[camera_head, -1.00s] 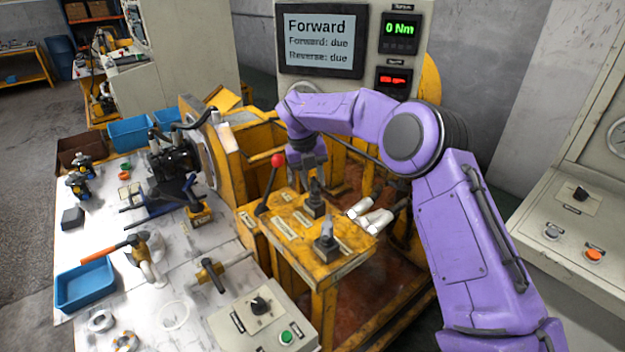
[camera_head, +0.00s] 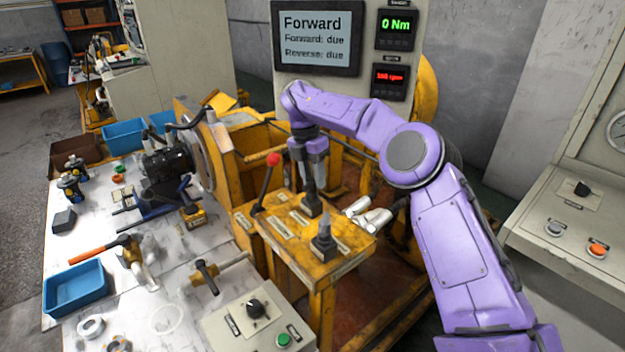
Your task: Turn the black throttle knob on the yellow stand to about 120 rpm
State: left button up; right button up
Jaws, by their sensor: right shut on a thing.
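The yellow stand (camera_head: 352,242) is in the middle of the head view. A black throttle knob (camera_head: 312,207) sits on its top toward the back, and a similar black control with a grey top (camera_head: 323,243) stands nearer its front. My right gripper (camera_head: 314,186) points down from the purple arm and is shut on the back knob. Its fingers partly hide the knob's upper part. The red rpm readout (camera_head: 390,79) on the panel is lit, but its digits are too small to read surely. My left gripper is not in view.
A red-ball lever (camera_head: 272,160) rises close left of my gripper. Pale cylinders (camera_head: 372,217) lie to its right. The screen (camera_head: 318,38) reads Forward, with Forward and Reverse due; the torque readout (camera_head: 396,27) shows 0 Nm. A crowded bench (camera_head: 125,268) is at left.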

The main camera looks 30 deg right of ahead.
jog(key=shift+m, duration=0.5)
jog(key=shift+r, duration=0.1)
jog(key=o, duration=1)
jog(key=r+p, duration=0.2)
jog(key=r, duration=0.1)
jog(key=w+r+p, duration=0.1)
jog(key=r+p, duration=0.1)
jog(key=r, duration=0.1)
jog(key=w+r+p, duration=0.1)
jog(key=r+p, duration=0.1)
jog(key=r, duration=0.2)
jog(key=shift+a+r, duration=0.1)
jog(key=shift+a, duration=0.15)
